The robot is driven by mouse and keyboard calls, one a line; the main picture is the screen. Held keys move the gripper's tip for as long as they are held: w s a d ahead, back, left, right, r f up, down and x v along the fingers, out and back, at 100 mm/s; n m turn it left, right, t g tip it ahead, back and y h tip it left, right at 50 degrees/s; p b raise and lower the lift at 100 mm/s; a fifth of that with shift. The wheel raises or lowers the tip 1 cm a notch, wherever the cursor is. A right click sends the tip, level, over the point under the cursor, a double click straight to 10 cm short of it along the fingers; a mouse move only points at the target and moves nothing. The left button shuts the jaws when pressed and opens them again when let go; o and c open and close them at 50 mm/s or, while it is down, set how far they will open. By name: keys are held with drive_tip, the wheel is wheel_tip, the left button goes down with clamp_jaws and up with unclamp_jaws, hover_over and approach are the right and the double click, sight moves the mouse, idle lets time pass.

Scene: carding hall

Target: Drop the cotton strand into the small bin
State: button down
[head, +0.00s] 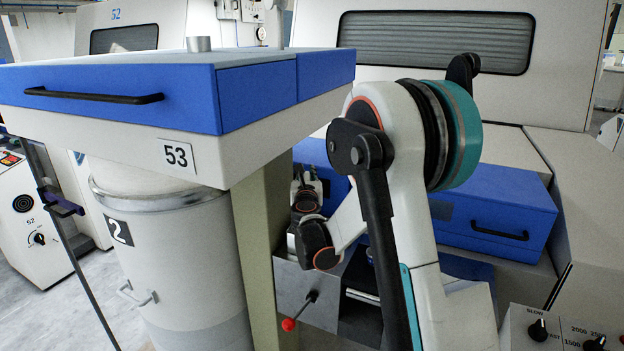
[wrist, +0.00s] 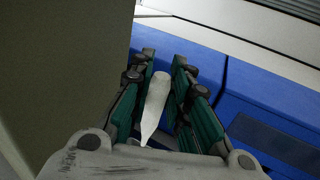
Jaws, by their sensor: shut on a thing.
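The cotton strand (wrist: 154,108) is a white, tapered piece between the green-padded fingers of my gripper (wrist: 164,72) in the wrist view. My gripper is shut on it, with one finger on each side. The strand's wider end points up toward the fingertips and its thin end down toward the palm. In the head view my own arm covers much of the middle, and I cannot make out the strand there. I cannot pick out the small bin with certainty in either view.
A blue-topped machine part marked 53 (head: 178,153) juts out at left above a large white can (head: 185,265). A grey metal box (head: 300,285) with a red-knobbed lever (head: 298,314) is below the arm. Blue panels (head: 500,205) stand behind; a control panel (head: 560,330) is at lower right.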

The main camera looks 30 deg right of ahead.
wheel_tip(320, 180, down, 6)
drive_tip(key=d+b, duration=0.2)
drive_tip(key=b, duration=0.2)
drive_tip(key=shift+w+m+h, duration=0.15)
drive_tip(key=shift+m+h, duration=0.15)
drive_tip(key=shift+h, duration=0.1)
drive_tip(key=shift+r, duration=0.1)
drive_tip(key=c, duration=1.4)
unclamp_jaws()
drive_tip(key=shift+c, duration=0.2)
drive_tip(key=v, duration=1.2)
drive_tip(key=shift+r, duration=0.2)
